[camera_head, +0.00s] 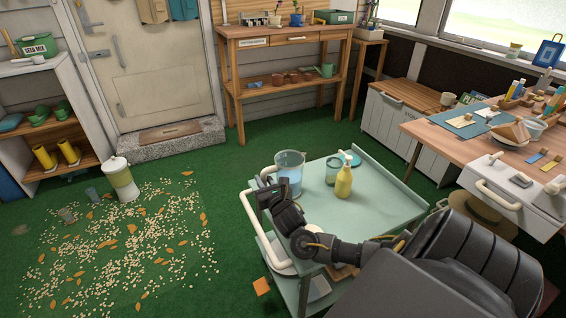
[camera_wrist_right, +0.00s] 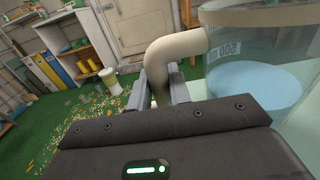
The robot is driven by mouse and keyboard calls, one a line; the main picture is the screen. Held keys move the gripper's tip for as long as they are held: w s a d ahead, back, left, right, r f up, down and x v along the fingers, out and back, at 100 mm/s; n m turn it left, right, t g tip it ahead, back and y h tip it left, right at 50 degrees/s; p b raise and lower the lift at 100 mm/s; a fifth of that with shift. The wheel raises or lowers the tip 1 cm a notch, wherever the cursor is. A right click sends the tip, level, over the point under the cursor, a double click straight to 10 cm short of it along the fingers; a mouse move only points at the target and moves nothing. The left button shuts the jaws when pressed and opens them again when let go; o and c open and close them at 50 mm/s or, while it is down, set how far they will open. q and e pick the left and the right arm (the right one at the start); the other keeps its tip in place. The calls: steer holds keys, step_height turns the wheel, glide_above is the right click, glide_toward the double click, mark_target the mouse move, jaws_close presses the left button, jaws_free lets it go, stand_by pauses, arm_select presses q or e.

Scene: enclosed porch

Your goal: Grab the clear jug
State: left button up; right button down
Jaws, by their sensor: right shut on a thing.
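The clear jug (camera_head: 291,170) is at the far left corner of the cart's top, with pale blue liquid in it. I cannot tell whether its base touches the cart. In the right wrist view the jug (camera_wrist_right: 245,50) fills the right side, with a "500" mark and a beige handle (camera_wrist_right: 172,52). My right gripper (camera_head: 268,186) reaches the jug's left side. Its two fingers (camera_wrist_right: 166,90) are shut on the handle, one on each side. My left gripper is not in view.
The pale green cart (camera_head: 385,205) also bears a yellow bottle (camera_head: 344,180), a green-tinted glass (camera_head: 332,172) and a teal lid-like disc (camera_head: 350,158). A white dispenser (camera_head: 122,180) stands among spilled seeds on the green floor. A wooden workbench (camera_head: 480,150) is at right.

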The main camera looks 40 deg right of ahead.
mark_target(264, 172)
steer(key=shift+r, duration=0.15)
